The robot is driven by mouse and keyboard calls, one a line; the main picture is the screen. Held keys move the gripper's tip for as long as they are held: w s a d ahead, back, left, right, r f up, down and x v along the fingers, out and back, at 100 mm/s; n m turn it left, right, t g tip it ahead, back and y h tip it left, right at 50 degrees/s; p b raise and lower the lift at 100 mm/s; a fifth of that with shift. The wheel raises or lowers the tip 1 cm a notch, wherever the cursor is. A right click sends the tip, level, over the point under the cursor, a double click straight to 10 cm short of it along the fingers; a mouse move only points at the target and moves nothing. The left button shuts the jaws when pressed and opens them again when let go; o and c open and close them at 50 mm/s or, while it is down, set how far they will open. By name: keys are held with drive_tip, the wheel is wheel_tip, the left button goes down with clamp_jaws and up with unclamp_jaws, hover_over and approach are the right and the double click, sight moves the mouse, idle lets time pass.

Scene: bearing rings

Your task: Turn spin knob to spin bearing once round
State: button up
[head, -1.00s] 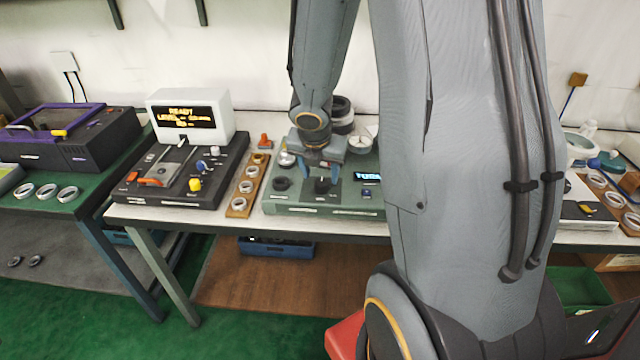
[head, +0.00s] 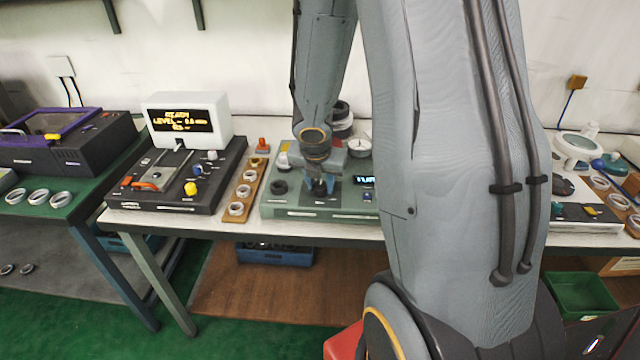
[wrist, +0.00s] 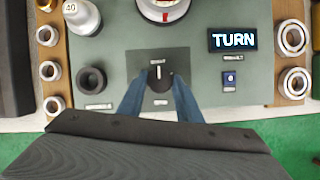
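The spin knob (wrist: 160,77) is a small black knob with a pale pointer mark, on a dark square plate of the green tester (wrist: 115,48). In the wrist view, my gripper (wrist: 159,82) has its two blue fingers on either side of the knob, pointer upward between them. Whether they touch it is unclear. In the head view, my gripper (head: 319,188) is down at the tester (head: 285,205), hiding most of the knob. The bearing on its spindle (wrist: 163,8) shows a red mark, cut off at the top edge. A screen (wrist: 233,39) reads TURN.
A black round knob (wrist: 91,79) and a weight marked 40 (wrist: 82,17) are left of the plate. A blue switch (wrist: 230,79) is to the right. Wooden racks with rings flank the tester on the left (wrist: 53,120) and right (wrist: 291,96). A READY display unit (head: 187,115) stands left.

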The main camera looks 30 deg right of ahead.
drive_tip(key=shift+m, duration=0.4)
drive_tip(key=m+g+p, duration=0.1)
drive_tip(key=m, duration=0.1)
drive_tip(key=m+g+h+p, duration=0.1)
drive_tip(key=m, duration=0.2)
drive_tip(key=shift+w+a+m+h, duration=0.2)
drive_tip(key=shift+m+h, duration=0.1)
drive_tip(key=m+g, duration=0.1)
drive_tip(key=m, duration=0.1)
drive_tip(key=m+g+p, duration=0.1)
drive_tip(key=m, duration=0.2)
drive_tip(key=shift+w+p, duration=0.2)
drive_tip(key=shift+p, duration=0.1)
drive_tip(key=m+g, duration=0.1)
drive_tip(key=m, duration=0.3)
drive_tip(key=m+g, duration=0.1)
drive_tip(key=m, duration=0.1)
drive_tip(key=shift+w+d+m+g+y, duration=0.1)
drive_tip(key=shift+w+m+g+y, duration=0.2)
drive_tip(key=shift+m+y, duration=0.1)
drive_tip(key=m+y, duration=0.1)
drive_tip(key=m, duration=0.2)
drive_tip(key=m+g+y, duration=0.1)
drive_tip(key=m, duration=0.1)
drive_tip(key=shift+d+m+b, duration=0.15)
drive_tip(key=shift+m+b, duration=0.2)
drive_tip(key=shift+m, duration=0.35)
drive_tip(key=o, duration=1)
drive_tip(key=shift+o, duration=0.2)
